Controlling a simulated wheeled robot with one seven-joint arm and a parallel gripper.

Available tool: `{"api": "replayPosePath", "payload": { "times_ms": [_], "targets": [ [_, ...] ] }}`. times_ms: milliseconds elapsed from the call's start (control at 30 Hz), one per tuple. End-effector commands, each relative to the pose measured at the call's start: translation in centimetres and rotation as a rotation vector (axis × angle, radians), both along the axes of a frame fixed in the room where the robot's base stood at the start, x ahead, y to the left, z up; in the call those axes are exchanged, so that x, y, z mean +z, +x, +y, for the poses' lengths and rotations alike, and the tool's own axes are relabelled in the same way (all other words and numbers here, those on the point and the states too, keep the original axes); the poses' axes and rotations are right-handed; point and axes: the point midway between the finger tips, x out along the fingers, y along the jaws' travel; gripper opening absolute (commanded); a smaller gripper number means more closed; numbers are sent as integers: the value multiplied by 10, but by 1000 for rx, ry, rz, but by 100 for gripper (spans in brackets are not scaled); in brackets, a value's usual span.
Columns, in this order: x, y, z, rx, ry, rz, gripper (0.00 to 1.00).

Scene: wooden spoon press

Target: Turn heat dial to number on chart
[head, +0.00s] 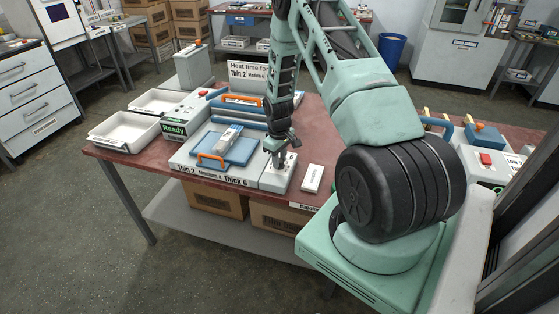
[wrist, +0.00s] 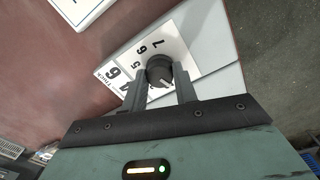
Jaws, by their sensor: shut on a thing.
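The heat dial (wrist: 159,68) is a dark round knob on a white number plate (wrist: 143,45) at the press's front right corner. The numbers 7, 6 and 5 show beside it; other numbers are partly hidden by a finger. A faint light mark shows on the knob, but I cannot tell which number it points to. My gripper (wrist: 160,82) is shut on the knob, one finger on each side; it also shows in the head view (head: 281,157). The chart sign (head: 247,76) behind the press reads "Heat time for", with Thin 2 and Medium 4. The front strip (head: 211,179) reads Thin 2, Medium 4, Thick 6.
A white block (head: 312,178) lies just right of the dial.

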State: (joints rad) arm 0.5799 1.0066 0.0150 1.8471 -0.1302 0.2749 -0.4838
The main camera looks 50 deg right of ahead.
Motion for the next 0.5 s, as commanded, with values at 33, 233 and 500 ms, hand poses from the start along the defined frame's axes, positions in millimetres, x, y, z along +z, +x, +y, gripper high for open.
{"api": "replayPosePath", "payload": {
  "times_ms": [33, 233, 500],
  "targets": [
    [-2, 1, 0, -37, -2, -2, 6],
    [-1, 1, 0, -198, -1, -2, 6],
    [0, 2, 0, -380, -1, -3, 6]
  ]
}}
